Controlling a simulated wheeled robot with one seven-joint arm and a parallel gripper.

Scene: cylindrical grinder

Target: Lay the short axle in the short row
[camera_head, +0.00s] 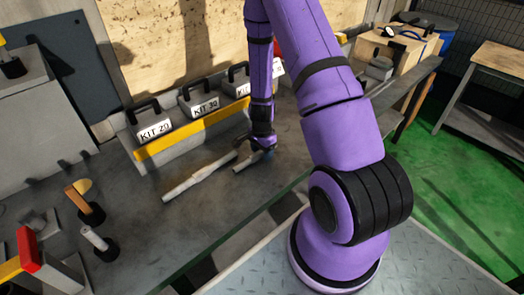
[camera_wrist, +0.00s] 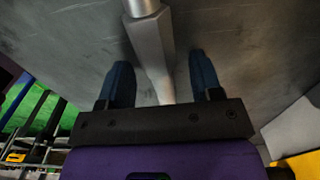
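Two pale grey axles lie on the dark bench in the head view. The longer axle (camera_head: 200,179) is stepped and lies to the left of my gripper. The shorter axle (camera_head: 246,163) lies at my gripper, partly hidden by it. My gripper (camera_head: 262,152) points down at the bench. In the wrist view, an axle (camera_wrist: 152,45), seemingly the shorter one, runs between the blue fingers of my gripper (camera_wrist: 162,80). The fingers are open, with a visible gap on each side of it. I cannot make out a short row.
Behind the axles, a rack with a yellow front edge (camera_head: 195,136) holds boxes labelled KIT 20 (camera_head: 152,123) and KIT 30 (camera_head: 199,102). Small posts on black bases (camera_head: 98,242) and a red-topped block (camera_head: 28,248) stand at the left. The bench between is clear.

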